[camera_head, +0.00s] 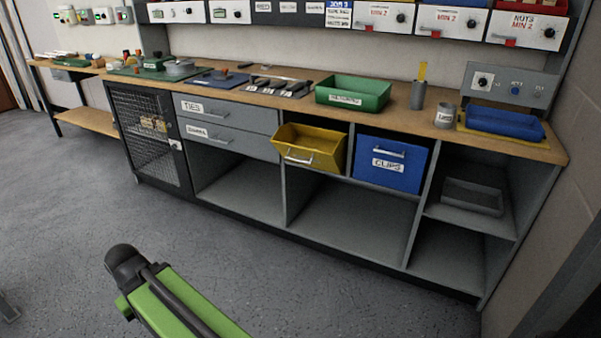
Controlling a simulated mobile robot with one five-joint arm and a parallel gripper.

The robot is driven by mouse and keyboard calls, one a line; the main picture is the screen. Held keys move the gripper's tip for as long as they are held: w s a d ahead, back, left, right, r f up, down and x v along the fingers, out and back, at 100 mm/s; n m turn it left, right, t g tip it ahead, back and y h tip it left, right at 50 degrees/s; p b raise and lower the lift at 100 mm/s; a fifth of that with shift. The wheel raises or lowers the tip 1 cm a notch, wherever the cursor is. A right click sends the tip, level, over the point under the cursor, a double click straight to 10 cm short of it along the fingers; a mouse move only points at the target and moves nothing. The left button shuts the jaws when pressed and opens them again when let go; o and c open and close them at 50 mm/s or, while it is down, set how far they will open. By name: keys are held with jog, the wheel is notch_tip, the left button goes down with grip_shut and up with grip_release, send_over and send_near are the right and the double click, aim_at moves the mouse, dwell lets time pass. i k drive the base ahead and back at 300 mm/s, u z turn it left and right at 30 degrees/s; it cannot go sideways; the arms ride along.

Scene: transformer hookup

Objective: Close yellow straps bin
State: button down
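The yellow bin (308,149) sits in the upper middle opening of the workbench, under the worktop. It is tilted out at the front, so its open top and inside show. A light handle (299,158) runs across its front face. I cannot read a straps label on it. My green and black arm shows at the bottom of the picture, well apart from the bin, with open floor between. The fingers of my gripper do not show.
A blue bin labelled CLIPS (391,164) is right of the yellow bin, its front flush. Grey drawers (229,123) are on the left, beside a mesh door (148,137). A green tray (353,93) stands on the worktop. The grey floor (75,235) in front is clear.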

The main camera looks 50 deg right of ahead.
aim_at(332, 146)
jog(key=z, duration=0.15)
jog(key=i, duration=0.9)
jog(key=z, duration=0.6)
